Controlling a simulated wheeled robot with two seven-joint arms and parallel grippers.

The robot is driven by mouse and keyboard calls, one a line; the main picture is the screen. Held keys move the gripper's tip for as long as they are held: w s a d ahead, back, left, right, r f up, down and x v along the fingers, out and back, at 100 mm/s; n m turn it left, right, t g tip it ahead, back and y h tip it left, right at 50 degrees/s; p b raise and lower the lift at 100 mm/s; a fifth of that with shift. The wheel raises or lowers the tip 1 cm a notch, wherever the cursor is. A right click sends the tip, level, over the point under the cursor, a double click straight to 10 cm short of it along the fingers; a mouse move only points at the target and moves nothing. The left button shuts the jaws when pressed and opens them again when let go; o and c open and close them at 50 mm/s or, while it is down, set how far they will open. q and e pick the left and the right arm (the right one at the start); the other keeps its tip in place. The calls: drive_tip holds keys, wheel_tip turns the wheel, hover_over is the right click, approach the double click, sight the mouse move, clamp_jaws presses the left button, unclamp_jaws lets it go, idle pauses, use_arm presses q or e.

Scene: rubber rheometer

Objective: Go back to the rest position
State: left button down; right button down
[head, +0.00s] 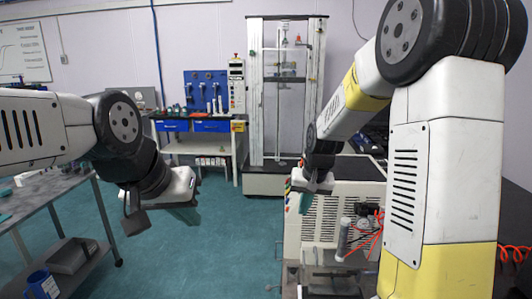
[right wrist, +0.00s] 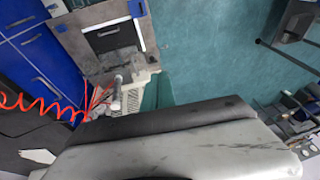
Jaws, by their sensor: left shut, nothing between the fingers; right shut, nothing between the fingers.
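My left gripper (head: 186,212) hangs in the left half of the head view, over the teal floor beside the grey bench. My right gripper (head: 305,203) is near the middle of the head view, in front of the beige rheometer (head: 333,214). Its fingers look closed and empty. In the right wrist view my own gripper body fills the lower middle, and a teal finger (right wrist: 158,93) shows beyond it. The rheometer's lower front is partly hidden in the head view.
A grey bench (head: 55,205) stands at the left, with a blue mug (head: 42,284) on its lower shelf. A tall test frame (head: 285,90) and a workbench with blue drawers (head: 212,125) stand at the back. Red coiled hoses (head: 372,238) hang by the rheometer. The floor (head: 215,250) between is clear.

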drive_tip(key=s+d+r+t, duration=0.1)
drive_tip(key=s+r, duration=0.3)
drive_tip(key=s, duration=0.3)
drive_tip(key=s+d+r+t, duration=0.1)
drive_tip(key=s+r, duration=0.3)
drive_tip(key=s, duration=0.4)
drive_tip(key=s+d+r+n+y, duration=0.1)
drive_tip(key=s+r, duration=0.4)
drive_tip(key=s, duration=0.3)
drive_tip(key=shift+t, duration=0.4)
